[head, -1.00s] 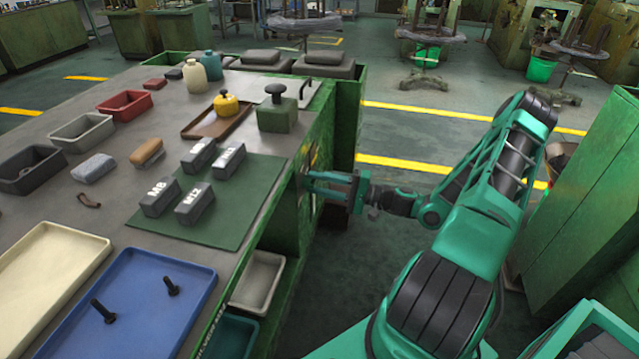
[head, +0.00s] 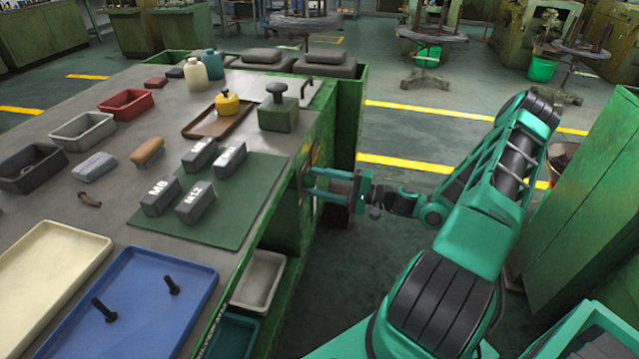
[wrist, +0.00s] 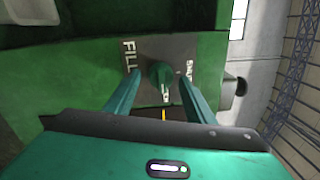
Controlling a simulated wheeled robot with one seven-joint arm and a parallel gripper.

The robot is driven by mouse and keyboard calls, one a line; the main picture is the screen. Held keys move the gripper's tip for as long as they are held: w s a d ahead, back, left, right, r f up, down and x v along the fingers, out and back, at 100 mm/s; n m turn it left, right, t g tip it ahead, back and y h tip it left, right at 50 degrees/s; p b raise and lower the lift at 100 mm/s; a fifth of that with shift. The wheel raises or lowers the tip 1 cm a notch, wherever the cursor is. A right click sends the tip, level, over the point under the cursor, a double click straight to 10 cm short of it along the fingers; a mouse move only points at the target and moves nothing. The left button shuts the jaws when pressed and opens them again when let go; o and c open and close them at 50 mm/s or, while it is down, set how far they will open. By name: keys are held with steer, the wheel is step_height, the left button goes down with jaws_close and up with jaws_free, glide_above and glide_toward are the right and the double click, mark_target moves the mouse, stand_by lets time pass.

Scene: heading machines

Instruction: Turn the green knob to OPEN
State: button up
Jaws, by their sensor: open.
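The green knob (wrist: 160,74) sits on a dark plate (wrist: 183,48) on the green side of the bench, in the wrist view. The plate carries lettering: "FILL" on its left, partly covered words on its right and below the knob. My gripper (wrist: 156,88) is open, with one teal finger on each side of the knob. I cannot tell whether the fingers touch it. In the head view my gripper (head: 312,182) reaches the bench's right side face from the right; the knob is not clearly visible there.
The bench top (head: 70,215) holds a green mat (head: 225,225) with several dark blocks, a blue tray (head: 140,330) with two bolts, and a green box with a black knob (head: 278,115). A green cabinet (head: 590,210) stands at right. Open floor lies behind my arm.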

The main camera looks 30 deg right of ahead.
steer(key=v, duration=1)
steer(key=shift+s+d, duration=0.15)
steer(key=shift+d, duration=0.05)
steer(key=shift+f, duration=0.1)
steer(key=s+a+n+g+h, duration=0.4)
steer(key=s+a+n+g, duration=0.25)
steer(key=g, duration=0.45)
steer(key=s+r+m+g+h, duration=0.1)
steer(key=s+r+h, duration=0.8)
steer(key=s+r, duration=0.9)
steer(key=shift+s+d+r+g, duration=0.2)
steer(key=shift+d+r+g, duration=0.15)
steer(key=shift+g, duration=0.25)
steer(key=shift+w+f+m, duration=0.1)
steer(key=shift+w+m, duration=0.05)
steer(key=shift+m, duration=0.1)
